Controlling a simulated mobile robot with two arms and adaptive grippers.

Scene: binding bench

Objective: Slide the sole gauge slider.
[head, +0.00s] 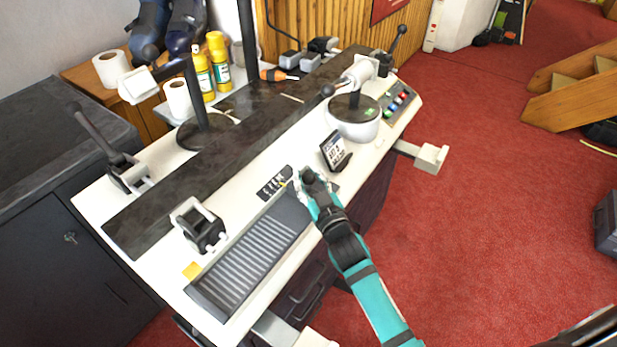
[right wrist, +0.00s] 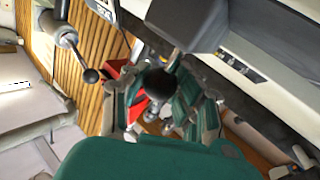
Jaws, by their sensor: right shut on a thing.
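The sole gauge (head: 250,262) is a long dark ribbed plate along the front edge of the white bench. My right gripper (head: 307,178) is at its far end, reached by my teal arm from the lower right. In the right wrist view, the fingers of my right gripper (right wrist: 160,108) are shut on a small black ball knob (right wrist: 158,82), which I take to be the slider's knob. A dark block (right wrist: 188,22) is just beyond the knob. In the head view my gripper hides the knob. My left gripper is not in view.
A small tilted display (head: 336,150) stands just beyond my right gripper. A black clamp-like device (head: 200,228) and a yellow pad (head: 192,271) are left of the gauge. A round white base with a lever (head: 354,120) stands farther back.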

